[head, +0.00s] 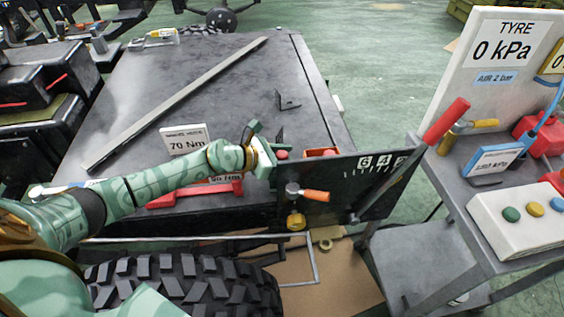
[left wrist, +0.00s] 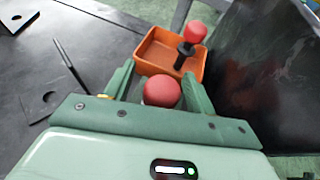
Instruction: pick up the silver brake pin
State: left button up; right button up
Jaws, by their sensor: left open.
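My left gripper (left wrist: 160,76) is open, with a round red knob (left wrist: 162,92) between its two green fingers in the left wrist view. The knob's shaft is hidden beneath it, so I cannot tell whether it is silver. Just beyond the fingertips, a small orange tray (left wrist: 158,52) holds a black pin (left wrist: 186,50) with a red knob, leaning in it. In the head view, the left gripper (head: 270,157) is over the workbench's right edge, with the red knob (head: 282,154) at its tips and the orange tray (head: 321,152) just to the right. My right gripper is not in view.
A dark upright panel (head: 345,177) with hanging tools stands at the workbench's (head: 215,90) right edge. A long grey bar (head: 170,107) and small brackets (head: 288,101) lie on the bench. A large tyre (head: 180,287) is below. A trolley with a TYRE display (head: 502,45) stands right.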

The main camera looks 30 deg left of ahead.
pick_arm(q)
jog(key=c, duration=1.1)
jog(key=shift+r, duration=0.1)
